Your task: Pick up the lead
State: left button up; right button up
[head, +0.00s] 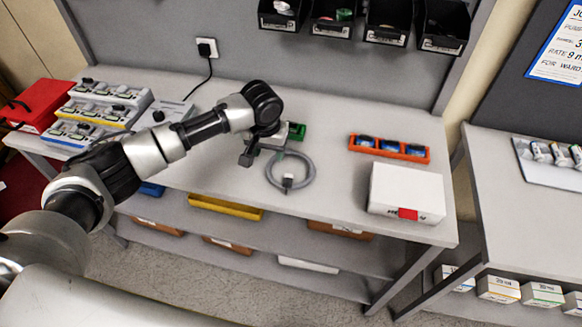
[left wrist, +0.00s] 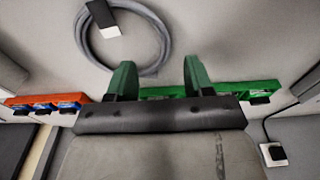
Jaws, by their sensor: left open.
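The lead is a coiled grey cable (head: 268,172) with a dark and white plug end, lying on the grey bench in the head view. In the left wrist view the coil (left wrist: 163,42) is at the top, with its black and white plug (left wrist: 103,20) inside the loop. My left gripper (head: 247,155) is above the bench, just beyond and left of the coil in the head view. Its two green fingertips (left wrist: 158,80) are apart with nothing between them, and the coil lies outside them. My right gripper is not in view.
A green tray (head: 297,132) is just behind the gripper. An orange tray (head: 389,149) with blue items and a white box (head: 406,192) stand at right. Pump units (head: 108,98) and a red case (head: 42,106) are at left. Black bins (head: 388,22) hang above.

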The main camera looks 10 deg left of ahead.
aim_at(270, 164)
pick_arm(q)
jog(key=shift+w+a+f+p, duration=0.1)
jog(key=shift+w+f+p, duration=0.15)
jog(key=shift+f, duration=0.8)
jog(key=shift+w+a+f+p, duration=0.1)
jog(key=shift+f+p, duration=0.15)
jog(key=shift+f, duration=0.75)
jog(key=shift+w+f+p, duration=0.2)
jog(key=shift+f+p, duration=0.05)
jog(key=shift+f, duration=0.8)
jog(key=shift+c, duration=0.5)
grip_shut()
